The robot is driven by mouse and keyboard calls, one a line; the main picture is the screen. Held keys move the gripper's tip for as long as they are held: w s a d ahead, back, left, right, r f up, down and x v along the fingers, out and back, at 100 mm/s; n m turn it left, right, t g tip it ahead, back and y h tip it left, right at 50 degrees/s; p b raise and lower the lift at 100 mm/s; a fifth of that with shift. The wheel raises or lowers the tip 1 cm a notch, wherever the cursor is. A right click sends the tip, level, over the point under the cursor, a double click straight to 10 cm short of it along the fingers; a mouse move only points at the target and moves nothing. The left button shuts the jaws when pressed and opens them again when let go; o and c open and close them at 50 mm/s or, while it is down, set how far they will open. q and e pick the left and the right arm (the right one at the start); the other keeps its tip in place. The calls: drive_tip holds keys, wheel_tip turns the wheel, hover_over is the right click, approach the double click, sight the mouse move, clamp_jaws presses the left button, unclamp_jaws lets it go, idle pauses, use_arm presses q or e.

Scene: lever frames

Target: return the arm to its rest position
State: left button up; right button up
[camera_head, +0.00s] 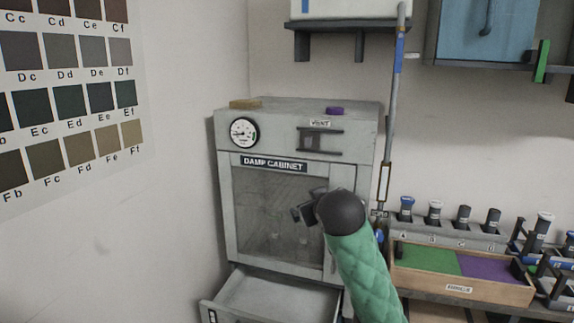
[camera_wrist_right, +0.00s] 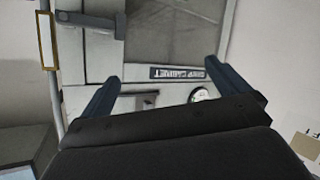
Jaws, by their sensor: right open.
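My right arm, in a green quilted sleeve, reaches up in the head view. Its gripper (camera_head: 303,211) is in front of the glass door (camera_head: 262,200) of the grey damp cabinet (camera_head: 228,135). The wrist view shows the gripper (camera_wrist_right: 165,78) with its two dark fingers spread and nothing between them. The cabinet's label (camera_wrist_right: 178,73) appears upside down there, beyond the fingers. The door looks shut, and part of its right side is hidden by my arm. My left gripper is in neither view.
Below the door, a drawer (camera_head: 270,297) stands pulled out. A gauge (camera_head: 243,131) and a vent slot (camera_head: 320,140) are above the door. A tall pole (camera_head: 391,110) stands right of the cabinet.

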drive_tip(key=s+d+f+m+g, duration=0.1)
drive_tip(key=s+d+f+g, duration=0.15)
drive_tip(key=s+f, duration=0.65)
drive_tip(key=s+d+f+m+g, duration=0.1)
drive_tip(key=s+d+f+g, duration=0.15)
drive_tip(key=f, duration=1.25)
drive_tip(key=s+d+f+m+g, duration=0.1)
drive_tip(key=s+d+f, duration=0.2)
drive_tip(key=s+f, duration=0.65)
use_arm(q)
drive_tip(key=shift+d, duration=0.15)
use_arm(e)
drive_tip(key=s+f+g, duration=0.5)
drive_tip(key=s+f, duration=1.6)
drive_tip(key=s, duration=0.3)
drive_tip(key=shift+d+g+h, duration=0.3)
drive_tip(key=shift+g, duration=0.1)
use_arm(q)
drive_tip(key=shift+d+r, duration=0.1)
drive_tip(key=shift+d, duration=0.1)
